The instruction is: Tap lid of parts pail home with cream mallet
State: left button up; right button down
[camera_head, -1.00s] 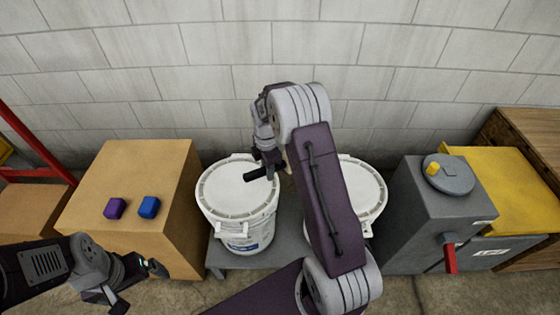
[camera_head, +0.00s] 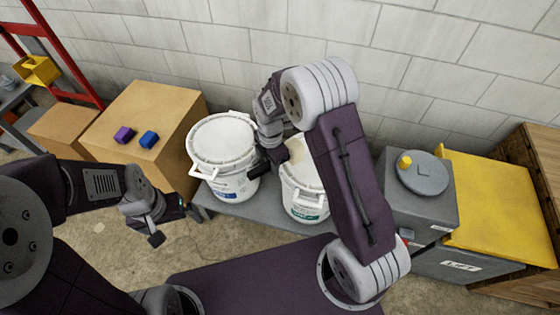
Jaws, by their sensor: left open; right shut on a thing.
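Two white lidded pails stand side by side on a low grey bench: the left pail (camera_head: 228,186) has a blue label, the right pail (camera_head: 305,205) a green one. I cannot tell which is the parts pail. The left lid (camera_head: 222,138) lies on its rim; the right lid is partly hidden by my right arm. My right gripper (camera_head: 272,153) is shut on the mallet, whose black handle (camera_head: 261,170) sticks out between the pails. A cream patch (camera_head: 299,150) beside the gripper looks like its head. My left gripper (camera_head: 169,222) is open and empty, left of the bench.
A grey machine (camera_head: 410,205) with a round top stands at right, beside a yellow panel (camera_head: 490,195). A block wall closes the back. Floor shows before the bench.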

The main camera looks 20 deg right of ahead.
jog(key=shift+s+d+f+b, duration=0.15)
jog(key=shift+d+f+b, duration=0.05)
jog(key=shift+f+b, duration=0.4)
jog(key=shift+b, duration=0.1)
notch_tip(320, 180, down, 3)
jog(key=b, duration=0.3)
jog(key=shift+f, duration=0.15)
